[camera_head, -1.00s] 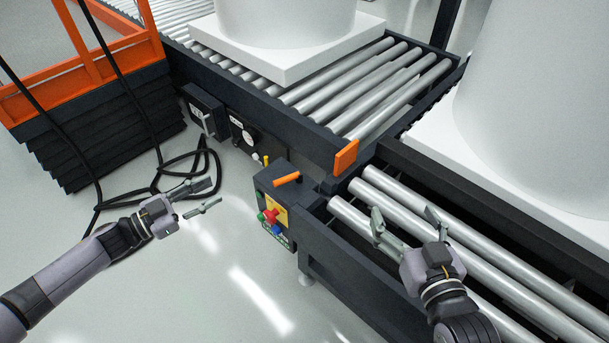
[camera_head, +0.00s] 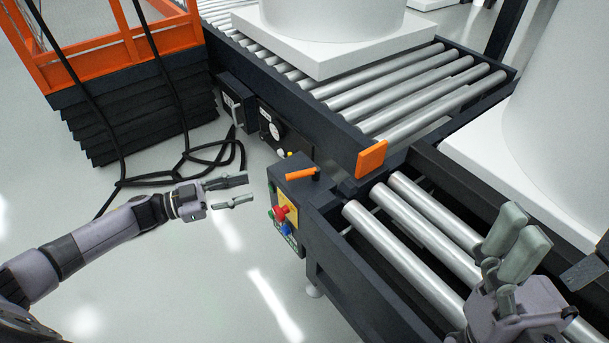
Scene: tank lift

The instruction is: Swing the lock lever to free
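An orange lever (camera_head: 301,174) lies on top of the dark control box (camera_head: 297,188) at the conveyor's corner, its handle pointing left. I take it for the lock lever. My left gripper (camera_head: 247,189) is open and empty, left of the box and apart from the lever, with its fingers pointing right. My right gripper (camera_head: 520,228) is over the rollers at the lower right, well away from the lever. Its fingers overlap in this view, so the gap between them is hard to judge.
The box front has a red knob (camera_head: 283,212) and coloured buttons. An orange plate (camera_head: 371,158) stands at the conveyor corner. A white tank on a square base (camera_head: 320,45) rests on the far rollers (camera_head: 420,90). Black cables (camera_head: 190,165) lie on the floor at left.

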